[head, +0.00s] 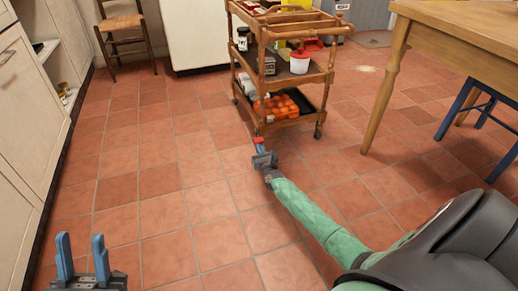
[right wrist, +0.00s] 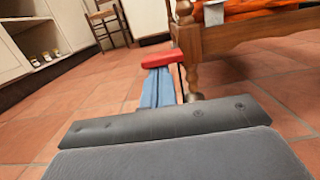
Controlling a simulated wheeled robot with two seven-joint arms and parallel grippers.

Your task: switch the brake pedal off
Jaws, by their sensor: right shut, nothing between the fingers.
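The brake pedal (head: 257,140) is a small red piece low down at the near left leg of the wooden cart (head: 290,78). In the right wrist view the red pedal (right wrist: 162,58) lies just beyond my fingertips, beside the cart's turned leg. My right gripper (head: 259,149) is low over the floor with its blue fingers (right wrist: 158,88) together and empty. Its tips are at or very near the pedal; I cannot tell whether they touch. The pedal's underside and part of the caster are hidden. My left gripper (head: 82,258) is open and empty at the bottom left.
The cart carries an orange-filled tray (head: 282,105), a white tub (head: 299,62) and other items. A wooden table (head: 460,35) stands at right with a blue-legged stool (head: 483,108). Cabinets (head: 28,105) line the left, with a chair (head: 122,27) behind. The tiled floor left of the cart is clear.

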